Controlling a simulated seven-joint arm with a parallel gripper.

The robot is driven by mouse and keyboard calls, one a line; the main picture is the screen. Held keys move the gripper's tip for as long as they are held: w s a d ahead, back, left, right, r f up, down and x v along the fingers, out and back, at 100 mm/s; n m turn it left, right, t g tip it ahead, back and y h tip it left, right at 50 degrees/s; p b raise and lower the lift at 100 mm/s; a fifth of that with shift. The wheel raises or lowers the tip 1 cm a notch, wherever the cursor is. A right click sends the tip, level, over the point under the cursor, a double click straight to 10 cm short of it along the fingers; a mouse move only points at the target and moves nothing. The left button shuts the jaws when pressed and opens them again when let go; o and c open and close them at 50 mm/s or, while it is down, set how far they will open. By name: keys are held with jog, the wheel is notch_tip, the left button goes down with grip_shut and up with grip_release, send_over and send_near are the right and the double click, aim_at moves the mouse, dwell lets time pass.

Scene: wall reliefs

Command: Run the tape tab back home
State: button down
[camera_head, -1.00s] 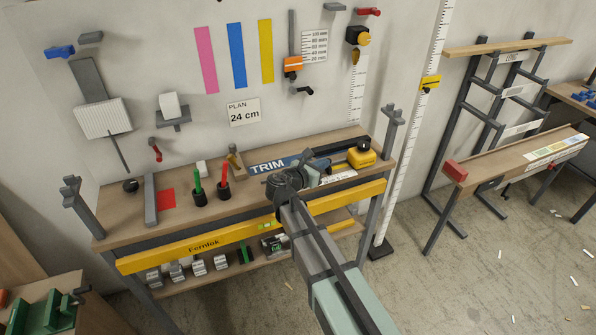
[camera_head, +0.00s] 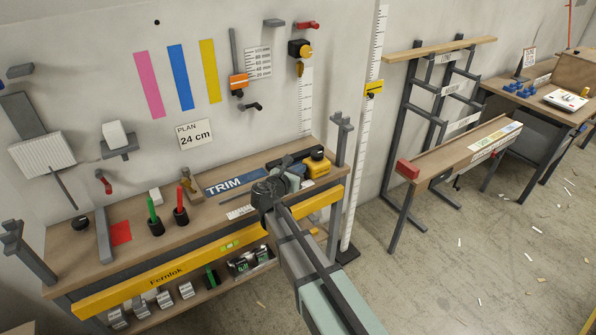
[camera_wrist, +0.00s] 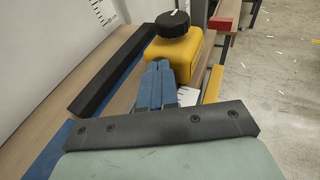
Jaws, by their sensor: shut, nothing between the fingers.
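A yellow case with a black knob (camera_head: 317,162) sits at the right end of the bench top; I take it to be the tape housing. It shows large in the wrist view (camera_wrist: 182,50). My gripper (camera_head: 303,171) is low over the bench just left of the case. In the wrist view its blue fingers (camera_wrist: 158,70) are together and empty, tips in front of the case; I cannot tell whether they touch it. A white scale strip (camera_head: 240,212) lies left of my wrist. A white card (camera_wrist: 188,96) is partly hidden by the fingers. No tab is clearly visible.
A black bar (camera_wrist: 112,75) lies left of the case. A blue TRIM strip (camera_head: 226,185) and pen cups (camera_head: 182,222) are further left. A tall wall rule with a yellow slider (camera_head: 374,89) stands right of the bench. Open floor (camera_head: 450,240) lies right.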

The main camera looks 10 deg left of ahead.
jog(key=shift+w+d+r, duration=0.15)
jog(key=shift+w+d, duration=0.1)
jog(key=shift+d, duration=0.05)
jog(key=v, duration=1.4)
jog(key=shift+s+a, duration=0.2)
jog(key=shift+a, duration=0.15)
